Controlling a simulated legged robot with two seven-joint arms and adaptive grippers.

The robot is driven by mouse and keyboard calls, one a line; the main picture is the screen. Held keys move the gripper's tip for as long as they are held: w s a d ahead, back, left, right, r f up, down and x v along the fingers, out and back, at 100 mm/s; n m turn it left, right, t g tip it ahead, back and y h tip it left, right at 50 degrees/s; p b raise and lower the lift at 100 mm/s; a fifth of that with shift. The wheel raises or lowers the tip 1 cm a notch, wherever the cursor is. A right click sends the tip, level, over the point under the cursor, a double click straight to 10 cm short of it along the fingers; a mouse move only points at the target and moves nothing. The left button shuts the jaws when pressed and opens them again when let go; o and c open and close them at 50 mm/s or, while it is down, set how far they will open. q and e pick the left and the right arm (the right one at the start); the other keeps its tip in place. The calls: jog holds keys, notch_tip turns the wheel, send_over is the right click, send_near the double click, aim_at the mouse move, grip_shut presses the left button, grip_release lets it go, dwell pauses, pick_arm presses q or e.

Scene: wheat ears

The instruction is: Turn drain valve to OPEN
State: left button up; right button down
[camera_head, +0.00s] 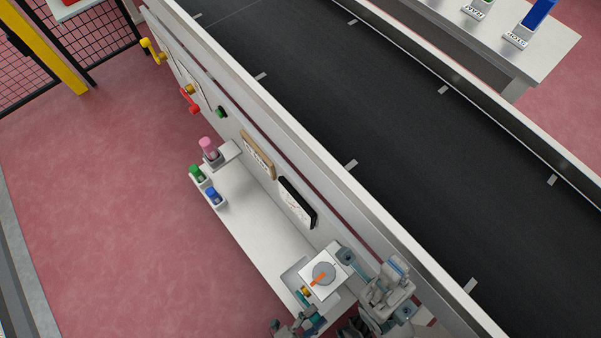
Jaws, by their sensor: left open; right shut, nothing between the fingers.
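A white square plate (336,281) near the bottom centre carries a round grey dial with an orange handle (318,279). This looks like the drain valve. The handle points down and left, and no OPEN marking is readable. My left gripper (307,305) is open at the near left edge of the plate, close below the handle. A small yellow part shows beside its fingers; contact cannot be told. My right gripper (366,274) is shut and empty at the right of the plate, apart from the handle as far as I can see.
A white shelf (245,205) runs along the conveyor's side, with green (197,174), blue (213,196) and pink (208,148) items at its far end. A black-framed panel (297,202) and red (190,101) and yellow (153,51) handles are on the side wall. The conveyor belt (380,130) is clear.

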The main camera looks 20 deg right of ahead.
pick_arm(q)
jog(key=shift+a, duration=0.3)
jog(key=c, duration=0.7)
grip_shut()
jog(key=shift+s+f, duration=0.1)
jog(key=shift+s+d, duration=0.1)
jog(key=shift+s+r+n+p, duration=0.1)
jog(key=shift+r+n+p, duration=0.1)
jog(key=shift+n+p, duration=0.25)
